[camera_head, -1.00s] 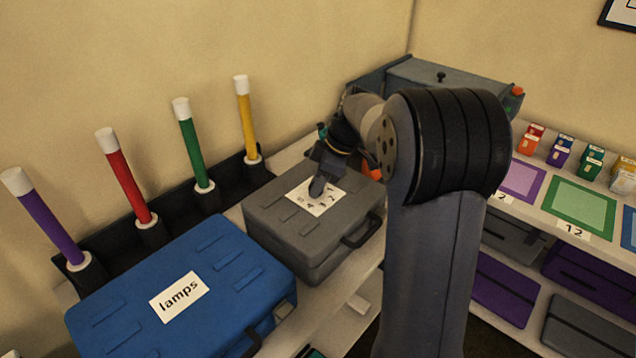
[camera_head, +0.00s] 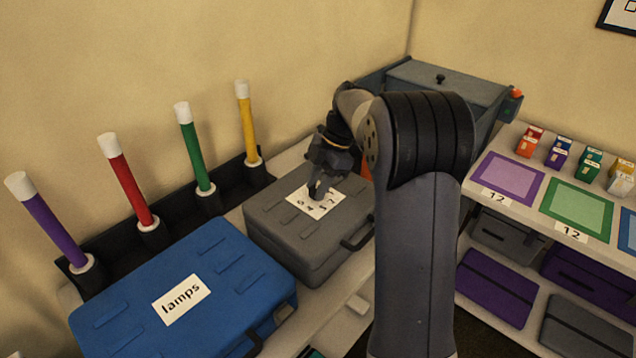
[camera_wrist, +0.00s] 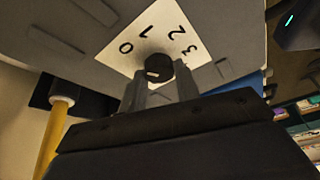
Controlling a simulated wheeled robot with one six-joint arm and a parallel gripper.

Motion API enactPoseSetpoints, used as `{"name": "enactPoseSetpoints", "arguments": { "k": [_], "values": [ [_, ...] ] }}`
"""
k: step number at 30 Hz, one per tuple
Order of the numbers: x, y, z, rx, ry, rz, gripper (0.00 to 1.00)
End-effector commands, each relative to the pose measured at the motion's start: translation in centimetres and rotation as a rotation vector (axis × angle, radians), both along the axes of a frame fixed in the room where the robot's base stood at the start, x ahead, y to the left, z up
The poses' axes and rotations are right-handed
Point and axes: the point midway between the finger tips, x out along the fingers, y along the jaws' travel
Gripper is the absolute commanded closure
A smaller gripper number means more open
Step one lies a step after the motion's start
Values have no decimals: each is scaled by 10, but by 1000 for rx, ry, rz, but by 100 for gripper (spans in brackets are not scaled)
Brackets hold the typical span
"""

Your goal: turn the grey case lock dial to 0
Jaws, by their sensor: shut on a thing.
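The grey case (camera_head: 290,238) lies flat on the bench, with a white dial card (camera_head: 333,205) on its lid. In the wrist view the black dial knob (camera_wrist: 160,67) stands on the card (camera_wrist: 165,22), with the printed numbers 0, 1, 2 and 3 around it. A small white mark shows on the knob's left part; I cannot tell exactly which number it points to. My gripper (camera_head: 318,192) reaches down onto the card. In the wrist view my gripper (camera_wrist: 159,78) has a finger on either side of the knob, shut on it. The fingers hide the knob's near base.
A blue case (camera_head: 225,262) labelled "lamps" lies close to the left of the grey case. Purple, red (camera_head: 128,178), green and yellow (camera_head: 247,120) tubes stand in a dark rack behind. A grey box (camera_head: 440,85) is behind my arm. A shelf with coloured mats (camera_head: 578,208) is at the right.

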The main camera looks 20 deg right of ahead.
Motion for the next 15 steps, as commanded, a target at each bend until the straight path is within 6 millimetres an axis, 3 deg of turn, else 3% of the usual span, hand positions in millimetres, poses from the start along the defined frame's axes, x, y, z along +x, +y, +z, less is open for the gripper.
{"name": "enactPoseSetpoints", "arguments": {
  "k": [11,12,15],
  "values": [
    [0,0,-1,-2,0,4,92],
    [0,0,0,-2,0,4,67],
    [0,0,0,-1,0,4,59]
  ]
}}
